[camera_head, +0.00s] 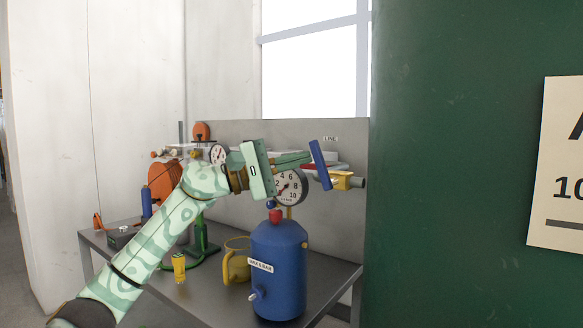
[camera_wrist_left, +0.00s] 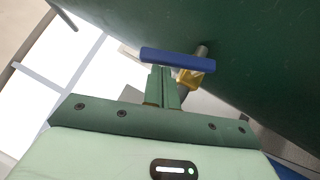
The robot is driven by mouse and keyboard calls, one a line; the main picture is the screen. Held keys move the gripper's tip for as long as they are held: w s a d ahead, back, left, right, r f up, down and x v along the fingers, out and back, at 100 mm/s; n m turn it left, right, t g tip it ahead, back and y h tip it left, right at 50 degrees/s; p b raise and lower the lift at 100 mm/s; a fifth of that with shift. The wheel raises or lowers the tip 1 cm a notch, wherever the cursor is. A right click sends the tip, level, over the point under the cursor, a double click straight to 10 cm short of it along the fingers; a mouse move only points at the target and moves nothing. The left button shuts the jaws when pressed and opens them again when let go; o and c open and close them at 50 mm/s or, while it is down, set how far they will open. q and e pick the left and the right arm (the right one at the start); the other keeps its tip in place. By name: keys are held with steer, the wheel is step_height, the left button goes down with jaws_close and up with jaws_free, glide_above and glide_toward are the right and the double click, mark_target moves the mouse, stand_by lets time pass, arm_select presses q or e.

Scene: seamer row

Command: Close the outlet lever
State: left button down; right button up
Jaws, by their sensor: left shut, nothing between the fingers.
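A blue lever (camera_head: 320,165) sits on a yellow valve body (camera_head: 342,180) at the right end of the piping, under a label reading LINE. I take it for the outlet lever. It stands steeply, leaning left at the top, crosswise to the short pipe end. My left gripper (camera_head: 306,158) is shut and empty, its fingertips close beside the lever's left face. In the left wrist view the lever (camera_wrist_left: 178,60) lies across just beyond the shut fingertips (camera_wrist_left: 162,68), with the yellow valve (camera_wrist_left: 192,78) behind. I cannot tell whether they touch. My right gripper is out of view.
A round gauge (camera_head: 291,187) sits below my left gripper. A blue tank (camera_head: 279,268) and a yellow jug (camera_head: 236,262) stand on the grey bench (camera_head: 333,273). A green wall or column (camera_head: 450,220) stands close to the right of the valve.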

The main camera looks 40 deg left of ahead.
arm_select(q)
steer(key=shift+s+d+r+m+g+y+p, duration=0.15)
steer(key=shift+d+r+m+g+p, duration=0.15)
steer(key=shift+r+m+p, duration=0.2)
steer(key=shift+w+d+r+m+g+y+p, duration=0.1)
steer(key=shift+d+r+m+g+y+p, duration=0.15)
steer(key=shift+r+m+p, duration=0.2)
steer(key=shift+d+m+g, duration=0.1)
steer(key=shift+m+g, duration=0.15)
steer(key=shift+d+p, duration=0.1)
steer(key=shift+p, duration=0.2)
steer(key=shift+d, duration=0.25)
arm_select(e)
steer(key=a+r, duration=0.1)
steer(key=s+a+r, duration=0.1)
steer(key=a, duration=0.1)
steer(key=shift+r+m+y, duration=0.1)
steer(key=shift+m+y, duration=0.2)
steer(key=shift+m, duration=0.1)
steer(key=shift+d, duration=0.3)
arm_select(q)
steer(key=shift+f, duration=0.1)
